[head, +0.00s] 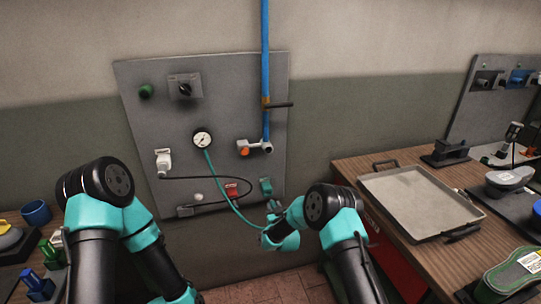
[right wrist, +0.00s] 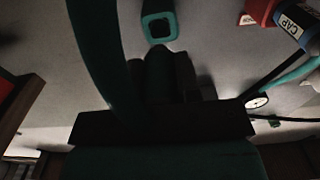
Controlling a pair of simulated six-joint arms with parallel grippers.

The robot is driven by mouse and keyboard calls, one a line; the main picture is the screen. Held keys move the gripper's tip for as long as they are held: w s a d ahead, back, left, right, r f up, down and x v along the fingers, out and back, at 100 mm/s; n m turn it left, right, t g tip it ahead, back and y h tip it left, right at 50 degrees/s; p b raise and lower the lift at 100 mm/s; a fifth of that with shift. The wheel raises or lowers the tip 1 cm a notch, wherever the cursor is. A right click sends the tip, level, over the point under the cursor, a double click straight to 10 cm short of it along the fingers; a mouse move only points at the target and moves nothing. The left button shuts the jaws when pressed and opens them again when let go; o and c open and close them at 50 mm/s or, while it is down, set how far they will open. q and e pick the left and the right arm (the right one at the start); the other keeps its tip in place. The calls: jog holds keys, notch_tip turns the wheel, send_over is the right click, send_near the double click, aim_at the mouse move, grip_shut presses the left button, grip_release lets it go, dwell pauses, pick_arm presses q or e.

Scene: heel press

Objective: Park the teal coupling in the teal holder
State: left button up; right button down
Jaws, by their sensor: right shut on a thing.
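The teal holder (head: 266,186) is fixed at the lower right of the grey wall panel. In the right wrist view it shows as a square teal ring (right wrist: 147,27) with an open middle, just ahead of the jaws. My right gripper (head: 273,213) is just below the holder and is shut on the teal coupling (right wrist: 158,62), which is dark and partly hidden by the jaws. The coupling seems apart from the ring. A teal hose (head: 216,178) runs from the gauge down to my right gripper. My left arm is at the left; its gripper is out of view.
The grey panel (head: 222,115) carries a gauge (head: 202,140), a red holder (head: 231,190) close left of the teal one, a black cable and a blue pipe (head: 265,60). A bench with a metal tray (head: 415,199) stands to the right.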

aim_at(272, 203)
jog(key=shift+x, duration=1.5)
jog(key=shift+x, duration=1.4)
dwell(1.3)
jog(key=c, duration=0.7)
grip_release()
jog(key=shift+c, duration=0.2)
jog(key=shift+s, duration=0.1)
jog(key=v, duration=1.7)
jog(key=shift+d, duration=0.15)
jog(key=s+d+f+m+g+h, duration=0.1)
jog(key=s+d+f+g, duration=0.35)
jog(key=s, duration=0.25)
jog(key=s+d+f+m+g, duration=0.1)
jog(key=s+d+f+g, duration=0.2)
jog(key=s+d, duration=0.35)
jog(key=s+d+f+m+g+h, duration=0.1)
jog(key=s+d+f+g, duration=0.25)
jog(key=s, duration=0.45)
jog(key=s+d+m+g, duration=0.1)
jog(key=s+d+g, duration=0.1)
jog(key=s, duration=0.4)
jog(key=s+d+m+g+y, duration=0.1)
jog(key=s+d+g, duration=0.1)
jog(key=s, duration=0.5)
jog(key=shift+s+r+g, duration=0.2)
jog(key=shift+r+g, duration=0.05)
jog(key=shift+g, duration=0.55)
